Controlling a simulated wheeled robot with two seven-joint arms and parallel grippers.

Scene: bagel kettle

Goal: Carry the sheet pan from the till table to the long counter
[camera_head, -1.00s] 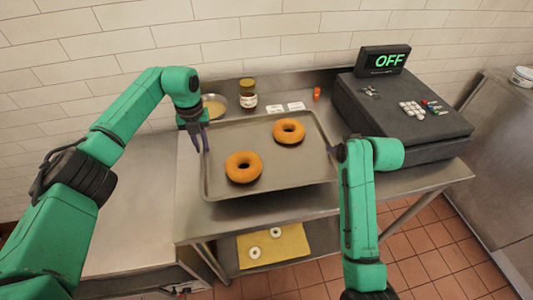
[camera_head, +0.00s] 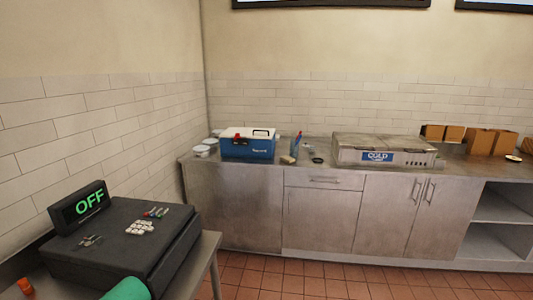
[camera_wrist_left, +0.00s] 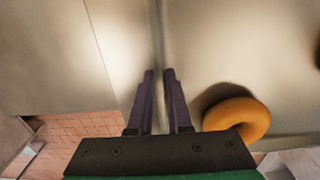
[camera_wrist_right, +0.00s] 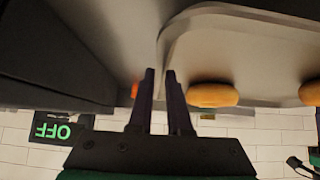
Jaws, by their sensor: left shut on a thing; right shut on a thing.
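The sheet pan is out of the head view but shows in both wrist views. In the left wrist view my left gripper (camera_wrist_left: 159,76) is shut on the rim of the pan (camera_wrist_left: 205,45), with an orange-brown bagel (camera_wrist_left: 250,122) beside the fingers. In the right wrist view my right gripper (camera_wrist_right: 160,74) is shut on the opposite side of the pan (camera_wrist_right: 235,50), and two bagels (camera_wrist_right: 213,95) show there. The long counter (camera_head: 325,180) stretches across the head view. Part of the till table (camera_head: 207,262) is at lower left.
A dark till (camera_head: 120,245) with an OFF display (camera_head: 82,206) stands on the till table. The long counter holds a blue cooler box (camera_head: 247,147), a steel COLD unit (camera_head: 375,155) and brown boxes (camera_head: 480,142). Tiled floor (camera_head: 300,282) lies between.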

